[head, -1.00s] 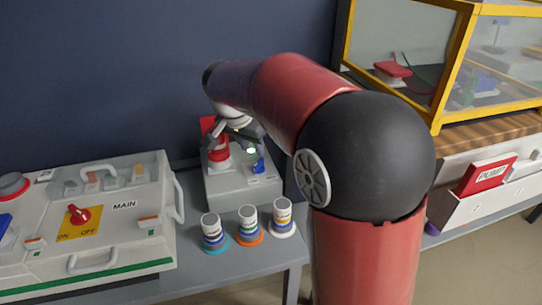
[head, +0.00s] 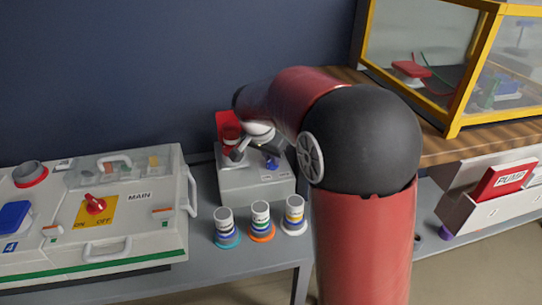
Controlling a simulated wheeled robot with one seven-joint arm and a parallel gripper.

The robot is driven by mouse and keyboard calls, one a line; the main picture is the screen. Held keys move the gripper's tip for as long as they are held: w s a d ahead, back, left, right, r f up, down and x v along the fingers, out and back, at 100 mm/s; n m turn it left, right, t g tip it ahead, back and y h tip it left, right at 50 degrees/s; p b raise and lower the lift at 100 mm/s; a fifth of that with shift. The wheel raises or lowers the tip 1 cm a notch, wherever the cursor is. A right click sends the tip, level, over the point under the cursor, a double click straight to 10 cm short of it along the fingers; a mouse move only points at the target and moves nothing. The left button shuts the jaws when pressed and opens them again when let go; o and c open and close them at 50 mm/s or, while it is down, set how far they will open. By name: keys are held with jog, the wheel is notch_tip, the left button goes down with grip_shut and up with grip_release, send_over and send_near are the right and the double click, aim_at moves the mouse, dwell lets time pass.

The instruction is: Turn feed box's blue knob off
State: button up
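The feed box is a small grey box (head: 240,185) on the table against the dark wall. Its blue knob (head: 271,163) shows on the right part of its top. A red part (head: 228,123) stands at its back left. My gripper (head: 240,155) is over the left part of the box top, left of the blue knob and apart from it in the picture. My arm partly covers the gripper and the back of the box. The fingers are small and partly hidden, so their opening is unclear.
The MAIN box (head: 150,225) with a red switch (head: 95,204) stands at left. Several banded cylinders are in front of the feed box, including an orange-based one (head: 261,222). A yellow-framed case (head: 455,120) and a PUMP holder (head: 480,205) are at right.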

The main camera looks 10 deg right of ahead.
grip_shut()
jog(key=shift+n, duration=0.3)
jog(key=n+y, duration=0.1)
jog(key=n, duration=0.1)
jog(key=shift+d+n+t+b, duration=0.15)
jog(key=shift+n+t+b, duration=0.25)
jog(key=n+y, duration=0.1)
jog(key=n, duration=0.1)
jog(key=n+y, duration=0.1)
jog(key=n, duration=0.2)
jog(key=shift+d+t, duration=0.15)
jog(key=shift+t, duration=0.15)
jog(key=n+y, duration=0.1)
jog(key=n, duration=0.2)
jog(key=n+y, duration=0.1)
jog(key=n, duration=0.1)
jog(key=shift+d+f+n+b, duration=0.1)
jog(key=shift+n+b, duration=0.2)
jog(key=shift+n, duration=0.1)
jog(key=shift+n+g+y+b, duration=0.6)
jog(key=shift+n+y, duration=0.1)
jog(key=shift+n, duration=1.1)
